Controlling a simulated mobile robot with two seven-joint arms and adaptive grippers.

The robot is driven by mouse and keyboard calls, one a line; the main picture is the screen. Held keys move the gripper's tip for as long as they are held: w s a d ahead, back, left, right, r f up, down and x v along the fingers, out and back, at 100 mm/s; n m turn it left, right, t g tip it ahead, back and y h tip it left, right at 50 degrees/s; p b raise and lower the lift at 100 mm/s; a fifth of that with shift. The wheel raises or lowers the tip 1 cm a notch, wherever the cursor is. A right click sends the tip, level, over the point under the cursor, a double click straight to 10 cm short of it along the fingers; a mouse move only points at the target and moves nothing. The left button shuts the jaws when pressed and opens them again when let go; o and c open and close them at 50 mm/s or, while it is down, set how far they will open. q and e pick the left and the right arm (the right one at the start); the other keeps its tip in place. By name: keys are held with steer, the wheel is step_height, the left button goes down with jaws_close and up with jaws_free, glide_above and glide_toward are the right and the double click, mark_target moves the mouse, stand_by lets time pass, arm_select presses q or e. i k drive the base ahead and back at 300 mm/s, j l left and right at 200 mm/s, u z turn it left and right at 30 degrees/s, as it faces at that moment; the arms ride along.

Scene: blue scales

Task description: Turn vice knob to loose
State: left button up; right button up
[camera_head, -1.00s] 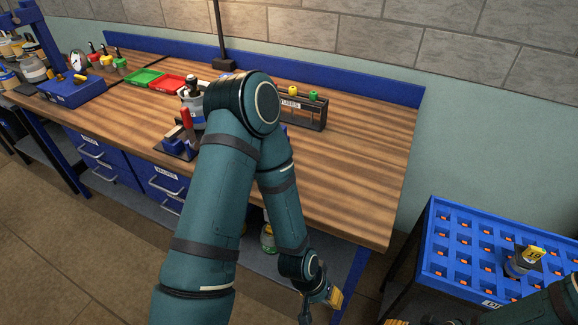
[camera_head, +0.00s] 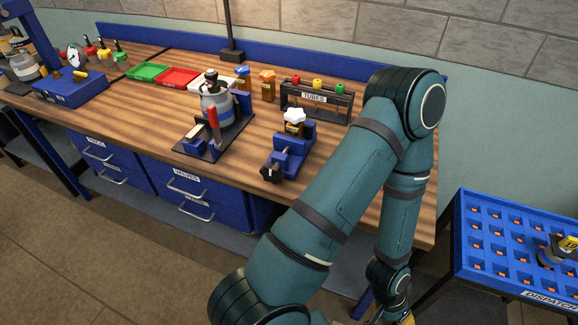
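A small blue vice (camera_head: 291,158) stands on the wooden workbench near its front edge. Its black knob (camera_head: 271,173) faces the front of the bench. A brown bottle with a white cap (camera_head: 294,117) stands upright at the vice, apparently between its jaws; the contact is too small to tell. My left arm reaches up to the right of the vice and bends down past the bench front. My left gripper (camera_head: 404,319) is mostly cut off at the bottom edge, away from the vice, so its fingers cannot be judged. My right gripper is out of view.
A metal canister (camera_head: 216,105) stands in a red-handled clamp stand (camera_head: 213,130) left of the vice. A tube rack (camera_head: 316,101) and brown bottles (camera_head: 268,84) are behind it. A blue dispatch crate (camera_head: 490,268) is at the right. Bare bench lies between clamp stand and vice.

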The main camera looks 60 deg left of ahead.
mark_target(271, 172)
steer(key=k+j+z, duration=0.55)
steer(key=j+z, duration=0.15)
steer(key=k+j+z, duration=0.1)
steer(key=k+j, duration=0.2)
steer(key=k+j+z, duration=0.15)
steer(key=k, duration=0.4)
steer(key=i+j, duration=0.05)
steer(key=j, duration=0.05)
